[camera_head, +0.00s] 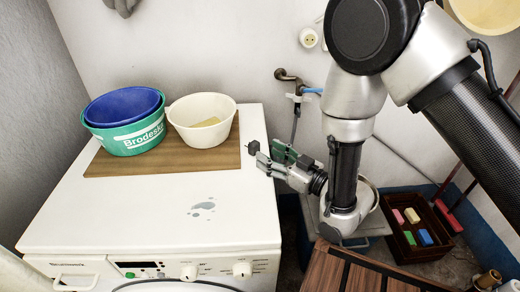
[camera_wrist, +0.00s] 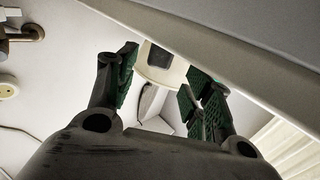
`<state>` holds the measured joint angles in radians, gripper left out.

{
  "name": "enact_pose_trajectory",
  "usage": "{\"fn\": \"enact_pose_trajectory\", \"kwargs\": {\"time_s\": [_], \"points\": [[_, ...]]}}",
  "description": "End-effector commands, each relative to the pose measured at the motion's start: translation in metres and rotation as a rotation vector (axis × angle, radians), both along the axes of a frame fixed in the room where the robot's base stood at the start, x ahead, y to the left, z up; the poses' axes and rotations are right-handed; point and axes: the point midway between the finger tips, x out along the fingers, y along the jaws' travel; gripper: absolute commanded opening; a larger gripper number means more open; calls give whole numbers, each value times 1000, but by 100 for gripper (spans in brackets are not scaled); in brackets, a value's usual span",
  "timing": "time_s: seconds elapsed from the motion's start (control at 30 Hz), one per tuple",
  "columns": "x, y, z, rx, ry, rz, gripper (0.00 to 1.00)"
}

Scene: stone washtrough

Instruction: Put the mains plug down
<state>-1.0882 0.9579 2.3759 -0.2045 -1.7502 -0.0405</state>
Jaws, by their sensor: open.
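The mains plug appears to be the small dark block (camera_head: 253,147) by the right edge of the white washing machine top (camera_head: 130,208), just beyond my fingertips. In the wrist view a dark squarish block (camera_wrist: 159,58) shows between and beyond the fingers, against a cream shape. My gripper (camera_head: 268,157) reaches in from the right at the machine's edge. Its green-padded fingers (camera_wrist: 163,75) are apart, with a gap between them. I cannot tell whether the block touches a finger or rests on the machine top.
A wooden board (camera_head: 160,162) on the machine carries a green basin (camera_head: 130,138) with a blue bowl inside, and a cream bowl (camera_head: 202,110). The front of the top is clear except for a wet patch. A tap (camera_head: 289,76) and wall socket (camera_head: 308,37) are behind; a crate (camera_head: 400,247) stands right.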

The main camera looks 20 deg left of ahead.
Motion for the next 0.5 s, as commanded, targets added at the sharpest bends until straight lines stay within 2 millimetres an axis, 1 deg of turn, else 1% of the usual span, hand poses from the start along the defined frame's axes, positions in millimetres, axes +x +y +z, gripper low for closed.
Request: {"fn": "enact_pose_trajectory", "kwargs": {"time_s": [0.03, 0.1, 0.2, 0.33, 0.5], "points": [[-3, -12, 0, -1, 2, -1, 51], [-7, -27, 0, -1, 3, -1, 51], [-12, -45, 1, 2, 2, -2, 51], [-17, -59, 1, 3, 1, -1, 51], [-19, -66, 2, 6, -1, -1, 51]]}}
